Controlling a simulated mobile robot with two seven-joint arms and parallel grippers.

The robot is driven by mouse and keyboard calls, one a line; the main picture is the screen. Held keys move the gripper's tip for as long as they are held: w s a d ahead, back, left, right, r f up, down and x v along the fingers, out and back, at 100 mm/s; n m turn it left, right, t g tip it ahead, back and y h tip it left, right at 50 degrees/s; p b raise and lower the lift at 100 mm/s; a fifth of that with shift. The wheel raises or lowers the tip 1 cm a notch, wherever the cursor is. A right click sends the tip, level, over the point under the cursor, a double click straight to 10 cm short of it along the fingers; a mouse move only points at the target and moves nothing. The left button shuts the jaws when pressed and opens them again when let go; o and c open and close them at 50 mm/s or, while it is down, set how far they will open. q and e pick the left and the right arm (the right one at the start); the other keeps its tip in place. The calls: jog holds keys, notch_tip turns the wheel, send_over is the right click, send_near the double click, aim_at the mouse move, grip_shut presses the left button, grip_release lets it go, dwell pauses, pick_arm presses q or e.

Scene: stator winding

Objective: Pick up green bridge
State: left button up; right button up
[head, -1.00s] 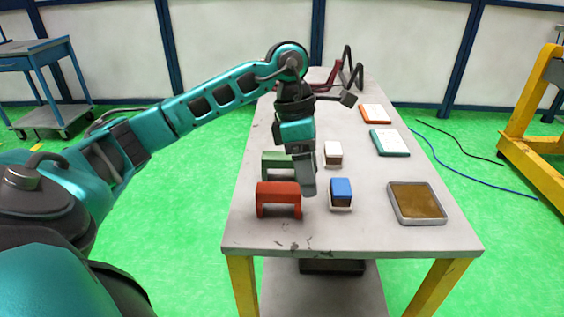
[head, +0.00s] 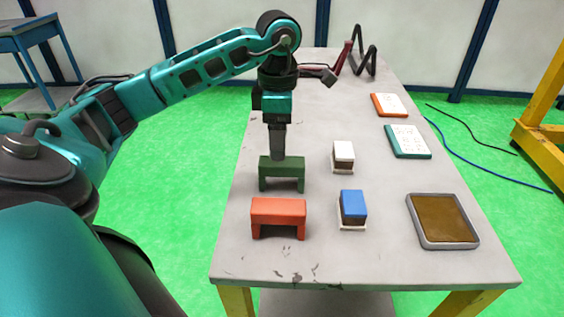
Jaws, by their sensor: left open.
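The green bridge (head: 282,173) stands upright on the table's left side, behind the red bridge (head: 278,212). My left gripper (head: 277,156) points straight down at the green bridge, with its fingers at the bridge's top rear edge. The fingers line up one behind the other in this view, so the gap between them is hidden. The gripper is open. I cannot tell whether it touches the bridge. My right gripper is not in view.
Right of the bridges are a white block (head: 343,152) and a blue block (head: 353,203) on small bases. A brown-filled tray (head: 476,243) and two cards, orange (head: 389,105) and teal (head: 408,141), lie along the right. A dark red lamp-like arm (head: 345,60) stands at the back.

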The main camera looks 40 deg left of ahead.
aim_at(282, 168)
pick_arm(q)
notch_tip(282, 168, down, 3)
jog(key=shift+r, duration=0.1)
jog(key=f, duration=0.2)
jog(key=d+f+b, duration=0.1)
jog(key=f, duration=0.2)
jog(key=c, duration=1.2)
